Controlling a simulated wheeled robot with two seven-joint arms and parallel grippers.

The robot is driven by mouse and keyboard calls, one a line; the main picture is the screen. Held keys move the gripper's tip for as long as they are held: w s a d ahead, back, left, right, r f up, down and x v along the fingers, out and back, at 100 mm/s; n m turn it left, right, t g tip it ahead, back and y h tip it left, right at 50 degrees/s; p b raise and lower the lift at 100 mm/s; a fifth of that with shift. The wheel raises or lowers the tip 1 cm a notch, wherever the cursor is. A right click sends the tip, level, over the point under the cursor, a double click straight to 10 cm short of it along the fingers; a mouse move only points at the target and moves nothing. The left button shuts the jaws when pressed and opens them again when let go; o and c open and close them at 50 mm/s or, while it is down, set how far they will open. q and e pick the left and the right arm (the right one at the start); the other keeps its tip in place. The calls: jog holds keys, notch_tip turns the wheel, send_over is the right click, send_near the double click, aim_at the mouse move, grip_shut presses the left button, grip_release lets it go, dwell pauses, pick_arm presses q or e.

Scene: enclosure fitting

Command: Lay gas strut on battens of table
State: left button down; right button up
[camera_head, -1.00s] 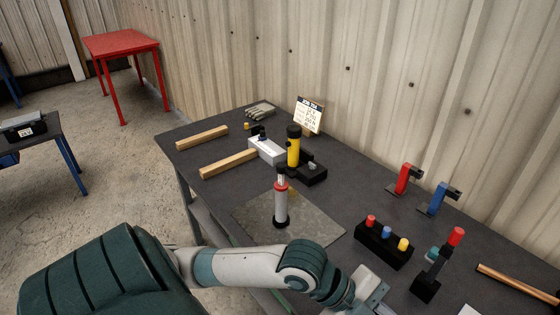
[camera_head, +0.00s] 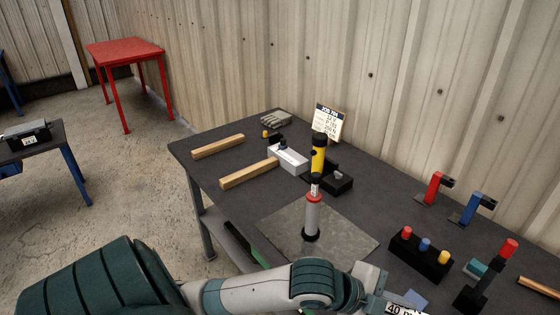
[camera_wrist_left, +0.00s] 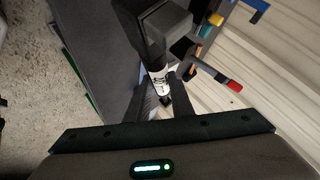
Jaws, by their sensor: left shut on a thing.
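My left gripper (camera_wrist_left: 159,100) is shut on a dark piece with a white printed label, apparently the gas strut (camera_wrist_left: 158,80). In the head view the left arm reaches in along the bottom. Its jaws are mostly cut off there, beside a partly visible white label. Two wooden battens (camera_head: 218,147) (camera_head: 249,173) lie apart and bare, roughly parallel, on the dark table (camera_head: 215,205). My right gripper is out of view.
A grey cylinder with a red collar (camera_head: 312,218) stands upright on a grey mat (camera_head: 350,240). A white box (camera_head: 288,158) and yellow torch (camera_head: 318,155) stand near the battens. A button box (camera_head: 420,255) and red and blue clamps (camera_head: 434,188) (camera_head: 471,207) are to the right.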

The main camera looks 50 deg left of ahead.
pick_arm(q)
jog(key=w+a+f+n+t+y+b, duration=0.2)
jog(key=w+a+f+n+y+b, duration=0.1)
jog(key=w+a+n+y, duration=0.2)
jog(key=a+n+y, duration=0.1)
jog(key=a+n, duration=0.1)
jog(key=a, duration=0.1)
jog(key=shift+a+n+y, duration=0.2)
jog(key=shift+n+y, duration=0.1)
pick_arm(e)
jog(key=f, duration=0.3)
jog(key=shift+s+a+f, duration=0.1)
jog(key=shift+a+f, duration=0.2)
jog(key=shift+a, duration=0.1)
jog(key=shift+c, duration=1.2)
pick_arm(q)
jog(key=shift+a, duration=0.1)
